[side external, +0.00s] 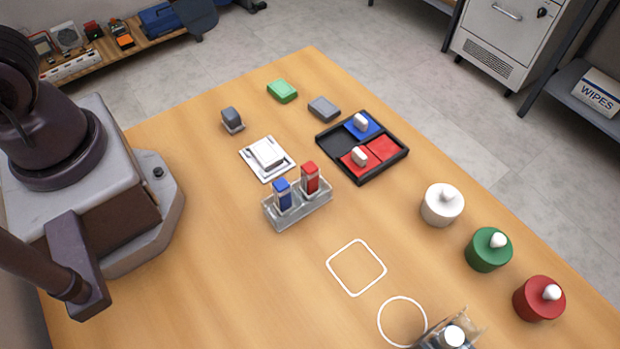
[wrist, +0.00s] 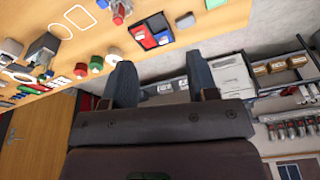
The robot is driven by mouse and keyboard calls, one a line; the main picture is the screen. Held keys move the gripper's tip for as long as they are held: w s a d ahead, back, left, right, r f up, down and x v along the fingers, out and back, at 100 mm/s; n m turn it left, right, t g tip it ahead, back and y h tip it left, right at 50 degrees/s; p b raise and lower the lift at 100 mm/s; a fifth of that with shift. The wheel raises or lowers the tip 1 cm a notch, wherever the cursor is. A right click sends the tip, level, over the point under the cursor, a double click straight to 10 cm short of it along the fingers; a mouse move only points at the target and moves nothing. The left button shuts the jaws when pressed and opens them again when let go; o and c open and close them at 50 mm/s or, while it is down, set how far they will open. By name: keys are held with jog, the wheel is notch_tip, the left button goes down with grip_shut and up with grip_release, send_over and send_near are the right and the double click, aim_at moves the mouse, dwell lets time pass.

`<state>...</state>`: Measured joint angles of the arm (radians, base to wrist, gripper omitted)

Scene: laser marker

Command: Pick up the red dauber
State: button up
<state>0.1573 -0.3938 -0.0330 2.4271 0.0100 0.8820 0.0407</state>
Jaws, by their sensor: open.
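An upright red block, which looks like the red dauber (side external: 310,178), stands in a clear rack (side external: 300,215) beside a similar blue one (side external: 282,195). It also shows small near the top edge of the wrist view (wrist: 118,19). My gripper (wrist: 160,76) is open, with its two dark fingers wide apart and nothing between them. It is far from the rack. The side view shows my arm at the left but not the fingers.
A black tray (side external: 344,139) with red and blue pads sits behind the rack. White (side external: 440,210), green (side external: 487,256) and red (side external: 536,303) round pots with white knobs stand at the right. A clear holder (side external: 470,322) is at the front edge. The wooden table (side external: 220,270) is bare left of the rack.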

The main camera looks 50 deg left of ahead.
aim_at(310, 166)
jog(key=w+d+f+m+g, duration=0.1)
jog(key=w+d+f+m, duration=0.3)
jog(key=d+f+m, duration=0.3)
jog(key=w+d+f+m+g, duration=0.2)
jog(key=w+d+f+m, duration=0.1)
jog(key=d+f+m, duration=0.4)
jog(key=shift+m, duration=0.7)
jog(key=f, duration=0.2)
jog(key=a+f, duration=0.1)
jog(key=f, duration=0.3)
jog(key=shift+a+f, duration=0.15)
jog(key=shift+a, duration=0.1)
jog(key=shift+w+d+f, duration=0.1)
jog(key=shift+d+f, duration=0.05)
jog(key=shift+f, duration=2.65)
grip_shut()
